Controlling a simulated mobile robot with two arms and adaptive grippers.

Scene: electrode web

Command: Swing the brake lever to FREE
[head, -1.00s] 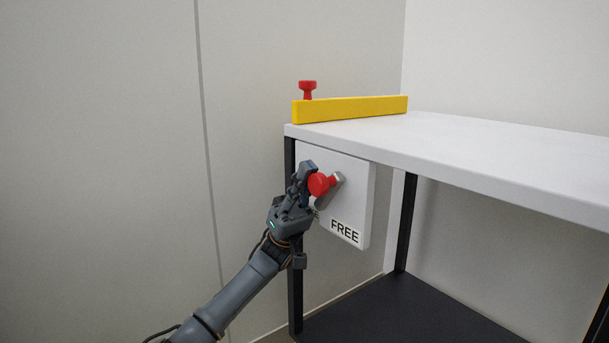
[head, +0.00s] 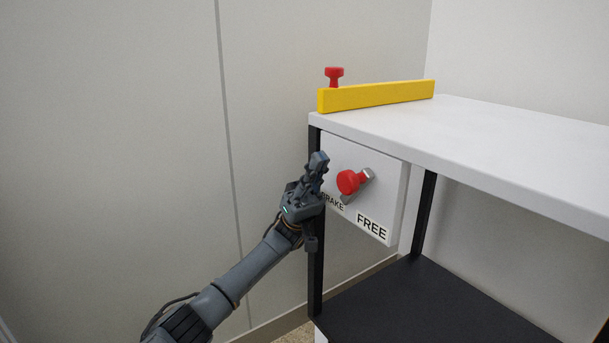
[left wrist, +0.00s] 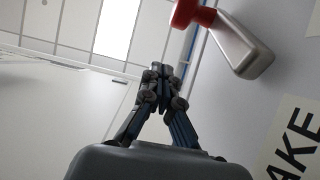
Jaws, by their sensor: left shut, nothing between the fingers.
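The brake lever (head: 366,184) is a short grey bar with a red knob (head: 348,181), on a white panel box (head: 392,185) under the table top. The bar slants from upper right to lower left. A FREE label (head: 371,226) is below it, and a BRAKE label (head: 332,201) at lower left is partly covered by my gripper. My left gripper (head: 319,160) is shut and empty, just left of the knob and apart from it. In the left wrist view the fingertips (left wrist: 162,70) meet, with the red knob (left wrist: 193,12) beyond them at upper right. My right gripper is not in view.
A yellow bar (head: 376,96) lies along the left end of the white table top (head: 500,137), with another red knob (head: 334,76) behind it. A black table leg (head: 315,255) stands below my gripper. A dark lower shelf (head: 420,305) is clear. Pale walls close the left and back.

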